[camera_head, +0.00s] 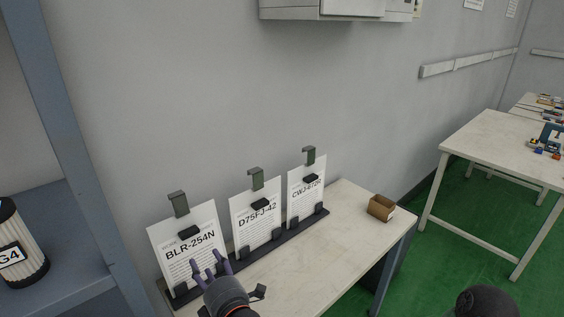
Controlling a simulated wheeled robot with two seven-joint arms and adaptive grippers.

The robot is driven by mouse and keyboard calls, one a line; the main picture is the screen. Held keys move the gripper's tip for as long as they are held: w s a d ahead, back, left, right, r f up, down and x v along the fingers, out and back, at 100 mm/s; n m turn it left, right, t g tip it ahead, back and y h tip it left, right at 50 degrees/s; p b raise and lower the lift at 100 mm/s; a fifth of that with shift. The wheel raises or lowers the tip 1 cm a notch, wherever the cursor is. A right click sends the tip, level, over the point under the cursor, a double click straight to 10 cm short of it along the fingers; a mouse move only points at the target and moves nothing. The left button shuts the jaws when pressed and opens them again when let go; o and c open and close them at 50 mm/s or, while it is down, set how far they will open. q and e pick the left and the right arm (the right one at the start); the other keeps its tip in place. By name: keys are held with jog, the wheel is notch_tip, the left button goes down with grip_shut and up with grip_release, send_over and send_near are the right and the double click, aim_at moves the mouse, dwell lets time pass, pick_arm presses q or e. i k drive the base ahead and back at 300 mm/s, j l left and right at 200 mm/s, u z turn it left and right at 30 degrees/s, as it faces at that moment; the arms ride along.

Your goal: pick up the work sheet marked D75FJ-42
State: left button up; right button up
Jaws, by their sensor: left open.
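The work sheet marked D75FJ-42 (257,234) stands in the middle of three white sheets in a dark rack (271,243) on the table. A dark hook-like tab (257,178) rises above its top edge. The sheet marked BLR-254N (183,241) stands to its left, and the sheet marked CWJ-872P, its last characters hard to read, stands (306,192) to its right. My left gripper (210,266) is open in front of the lower part of the BLR-254N sheet, left of and lower than the D75FJ-42 sheet. It holds nothing. My right gripper cannot be made out.
A small open brown box (381,208) sits at the table's right end. The table top (335,236) is clear between rack and box. A blue-grey shelf (60,255) with a canister labelled G4 (20,245) stands at left. Another table (490,142) is at right.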

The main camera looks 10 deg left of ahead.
aim_at(255, 213)
jog(key=k+l, duration=0.35)
jog(key=l, duration=0.15)
jog(key=k+l, duration=0.4)
jog(key=l, duration=0.1)
